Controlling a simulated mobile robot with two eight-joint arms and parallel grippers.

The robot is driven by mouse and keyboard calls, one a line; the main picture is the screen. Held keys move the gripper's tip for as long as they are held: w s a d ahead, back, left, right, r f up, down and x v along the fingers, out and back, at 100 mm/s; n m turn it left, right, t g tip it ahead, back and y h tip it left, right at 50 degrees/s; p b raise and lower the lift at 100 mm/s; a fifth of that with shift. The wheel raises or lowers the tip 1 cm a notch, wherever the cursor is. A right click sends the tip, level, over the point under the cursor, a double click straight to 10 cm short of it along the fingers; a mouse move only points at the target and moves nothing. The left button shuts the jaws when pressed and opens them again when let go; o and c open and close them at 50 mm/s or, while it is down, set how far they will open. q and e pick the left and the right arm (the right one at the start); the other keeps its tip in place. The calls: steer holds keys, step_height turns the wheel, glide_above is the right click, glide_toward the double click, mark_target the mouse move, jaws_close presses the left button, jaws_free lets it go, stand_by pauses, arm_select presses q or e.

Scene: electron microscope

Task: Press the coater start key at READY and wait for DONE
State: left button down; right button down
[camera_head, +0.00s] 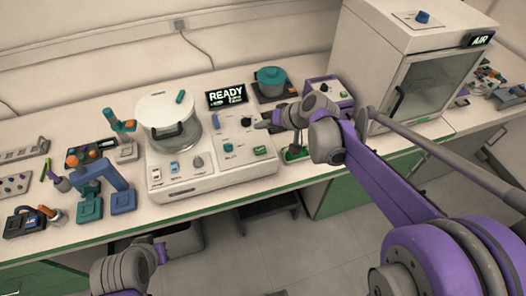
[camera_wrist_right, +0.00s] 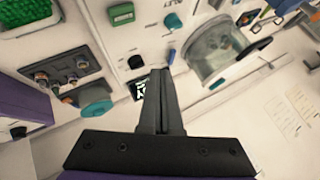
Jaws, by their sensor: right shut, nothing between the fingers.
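The coater (camera_head: 185,185) is a white machine with a round glass chamber (camera_head: 188,135) under a white lid, in the middle of the bench. Its dark display (camera_head: 227,96) reads READY; the display also shows in the right wrist view (camera_wrist_right: 139,88), partly behind the fingers. A green key (camera_head: 260,150) sits at the front right of the panel; the wrist view shows a green key (camera_wrist_right: 121,14) at the top. My right gripper (camera_head: 262,125) is shut and empty above the panel's right side, apart from the green key. My left gripper does not show; only my left arm does.
A teal pot (camera_head: 270,76) stands behind the coater's right side. A white cabinet (camera_head: 385,60) marked AIR stands at the right. Teal and blue stands (camera_head: 120,200) and small tools crowd the bench to the left.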

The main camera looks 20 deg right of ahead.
mark_target(263, 152)
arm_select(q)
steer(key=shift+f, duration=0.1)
arm_select(e)
steer(key=shift+f, duration=0.1)
